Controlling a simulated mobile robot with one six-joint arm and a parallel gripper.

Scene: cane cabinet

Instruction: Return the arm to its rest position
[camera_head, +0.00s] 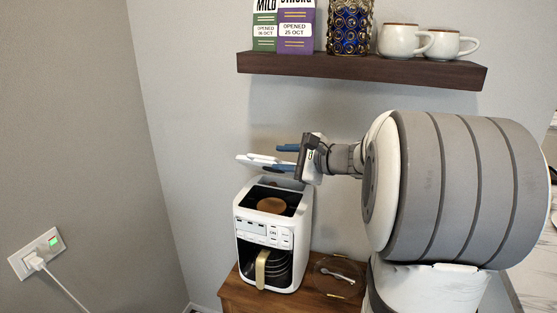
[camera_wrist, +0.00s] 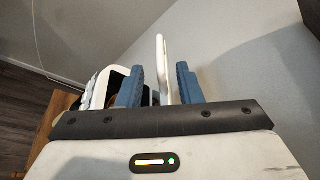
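My gripper (camera_head: 281,157) is above the white coffee maker (camera_head: 243,243), pointing left. Its two blue fingers are spread apart. A thin white flap (camera_head: 256,159), seemingly the machine's raised lid, lies between and beyond the fingers. In the wrist view, the flap (camera_wrist: 161,62) stands between the fingers of my gripper (camera_wrist: 159,84), with a gap on each side. The top of the coffee maker is open and shows brown grounds (camera_head: 271,205). Its carafe with a gold handle (camera_head: 262,268) sits in the front. The flap's hinge is not clear.
A dark shelf (camera_head: 360,70) above my gripper holds two bags (camera_head: 296,30), a blue-gold patterned jar (camera_head: 349,28) and two white mugs (camera_head: 398,41). A clear round dish (camera_head: 341,283) with a white spoon lies on the wooden cabinet (camera_head: 240,298). A plugged-in wall socket (camera_head: 37,254) is left.

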